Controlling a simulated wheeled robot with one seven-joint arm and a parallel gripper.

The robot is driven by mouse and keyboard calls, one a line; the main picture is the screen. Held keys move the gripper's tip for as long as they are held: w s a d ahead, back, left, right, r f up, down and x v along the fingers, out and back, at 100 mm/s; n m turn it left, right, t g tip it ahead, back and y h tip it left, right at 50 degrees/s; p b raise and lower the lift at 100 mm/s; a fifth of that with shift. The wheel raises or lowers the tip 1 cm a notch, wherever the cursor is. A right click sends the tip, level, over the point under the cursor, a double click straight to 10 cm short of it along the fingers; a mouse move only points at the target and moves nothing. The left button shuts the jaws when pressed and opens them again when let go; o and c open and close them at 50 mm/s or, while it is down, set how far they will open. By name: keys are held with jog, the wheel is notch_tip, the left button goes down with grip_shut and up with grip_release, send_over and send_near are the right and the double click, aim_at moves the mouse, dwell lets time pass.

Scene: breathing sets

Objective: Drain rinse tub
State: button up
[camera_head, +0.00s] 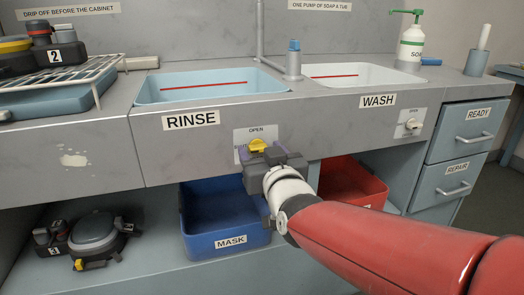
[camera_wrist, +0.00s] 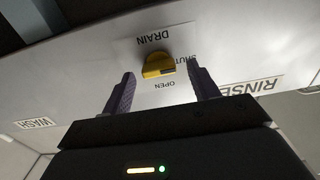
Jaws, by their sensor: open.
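The light blue rinse tub (camera_head: 150,97) is set into the counter above the RINSE label, with a red line on its inner wall. I cannot tell its water level. Its yellow drain knob (camera_head: 257,145) is on the front panel and also shows in the wrist view (camera_wrist: 158,65). The knob lies lengthwise toward the SHUT mark, with OPEN a quarter turn away. My gripper (camera_head: 262,155) is open in front of the knob. In the wrist view its two purple fingers (camera_wrist: 160,82) stand either side of the knob, apart from it.
The white wash tub (camera_head: 385,75) and its own knob (camera_head: 411,125) are at right. A blue MASK bin (camera_head: 215,205) and a red bin (camera_head: 350,185) sit below. A tap (camera_head: 292,62) stands between the tubs. A wire rack (camera_head: 95,75) is at left.

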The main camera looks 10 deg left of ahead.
jog(key=c, duration=1)
